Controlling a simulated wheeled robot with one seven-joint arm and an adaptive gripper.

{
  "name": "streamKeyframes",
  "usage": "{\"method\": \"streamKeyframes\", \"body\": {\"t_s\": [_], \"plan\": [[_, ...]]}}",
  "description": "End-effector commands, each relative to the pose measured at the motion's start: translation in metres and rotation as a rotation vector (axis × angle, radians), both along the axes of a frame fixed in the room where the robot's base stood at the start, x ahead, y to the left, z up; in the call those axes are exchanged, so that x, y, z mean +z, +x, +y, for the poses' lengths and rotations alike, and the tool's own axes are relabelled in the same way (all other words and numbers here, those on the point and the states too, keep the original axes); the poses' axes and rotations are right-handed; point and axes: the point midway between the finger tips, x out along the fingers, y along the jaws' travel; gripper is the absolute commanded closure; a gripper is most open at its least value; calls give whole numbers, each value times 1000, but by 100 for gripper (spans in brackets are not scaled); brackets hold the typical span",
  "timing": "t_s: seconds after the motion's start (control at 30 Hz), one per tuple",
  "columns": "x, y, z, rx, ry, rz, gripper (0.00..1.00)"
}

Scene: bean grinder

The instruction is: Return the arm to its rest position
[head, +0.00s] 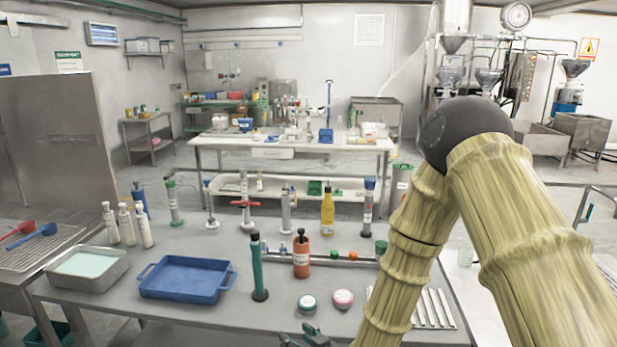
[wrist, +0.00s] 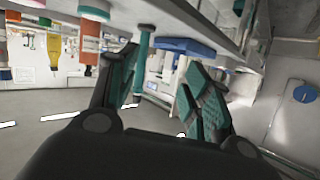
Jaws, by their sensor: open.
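My arm, with yellow-brown ribbed covers and a dark joint, fills the right side of the head view. My gripper (wrist: 163,75) is open and empty in the wrist view, its two teal-padded fingers spread apart. In the head view a dark piece of my gripper (head: 308,337) shows at the bottom edge, in front of the near table (head: 203,242). The wrist view is turned over, with the table's things along its top. A teal-green cylinder (head: 259,268) stands on the table; it also shows in the wrist view (wrist: 143,62), beyond the fingers.
A blue tray (head: 187,279) and a grey pan (head: 88,285) stand at the table's left. An orange bottle (head: 301,258), a yellow bottle (head: 327,215) and two small round jars (head: 343,299) stand near the middle. Pale rods (head: 433,309) lie at right, partly behind my arm.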

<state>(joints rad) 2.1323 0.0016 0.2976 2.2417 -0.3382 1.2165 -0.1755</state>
Motion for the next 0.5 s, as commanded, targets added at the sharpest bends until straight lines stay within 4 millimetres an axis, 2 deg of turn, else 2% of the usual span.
{"method": "streamKeyframes", "body": {"t_s": [0.1,0.27,0.4,0.5], "plan": [[-50,-26,-28,-43,-46,132,51],[-116,-75,-72,-113,-115,335,51],[-166,-126,-111,-178,-175,514,51],[-196,-167,-139,-227,-218,641,51]]}}
